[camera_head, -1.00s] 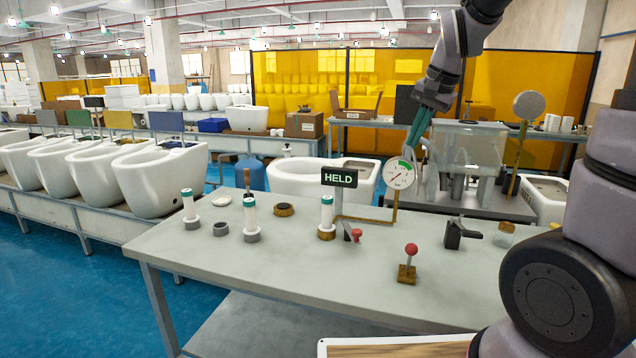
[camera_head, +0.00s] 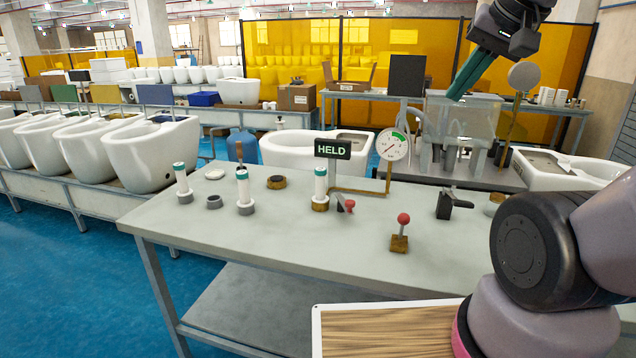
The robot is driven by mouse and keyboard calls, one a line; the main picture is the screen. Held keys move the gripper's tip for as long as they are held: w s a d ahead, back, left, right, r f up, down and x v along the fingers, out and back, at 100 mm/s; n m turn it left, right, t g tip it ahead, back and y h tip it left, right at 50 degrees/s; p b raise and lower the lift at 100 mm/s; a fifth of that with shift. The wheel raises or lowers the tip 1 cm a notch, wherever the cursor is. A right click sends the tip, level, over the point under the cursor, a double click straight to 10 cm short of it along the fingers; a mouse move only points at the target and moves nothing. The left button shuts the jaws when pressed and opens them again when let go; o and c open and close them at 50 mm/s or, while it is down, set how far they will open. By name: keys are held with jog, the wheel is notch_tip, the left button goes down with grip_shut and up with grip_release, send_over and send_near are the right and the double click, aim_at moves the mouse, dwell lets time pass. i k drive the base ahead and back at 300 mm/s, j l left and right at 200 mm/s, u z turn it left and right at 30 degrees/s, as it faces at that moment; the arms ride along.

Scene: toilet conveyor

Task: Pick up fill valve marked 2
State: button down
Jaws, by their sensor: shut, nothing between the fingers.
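Three white upright cylinders with green bands, which look like the fill valves, stand on the grey table (camera_head: 290,248). The left valve (camera_head: 181,180) and the middle valve (camera_head: 244,188) have grey bases. The right valve (camera_head: 320,186) stands in a brass-coloured base below the black HELD sign (camera_head: 332,149). No number is legible on any of them, so I cannot tell which is marked 2. My gripper (camera_head: 457,95), with dark green fingers, is shut and empty. It is high at the upper right, well above and to the right of the valves.
A grey ring (camera_head: 214,202), a white disc (camera_head: 215,174) and a brass ring (camera_head: 277,182) lie among the valves. A dial gauge (camera_head: 391,146), a red-knobbed lever (camera_head: 401,231) and a black clamp (camera_head: 450,206) stand to the right. The table's front left is clear.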

aim_at(320, 172)
jog(key=i+j, duration=0.1)
jog(key=j, duration=0.6)
jog(key=i+j, duration=0.1)
jog(key=j, duration=1.35)
jog(key=i+z, duration=0.05)
jog(key=i, duration=0.05)
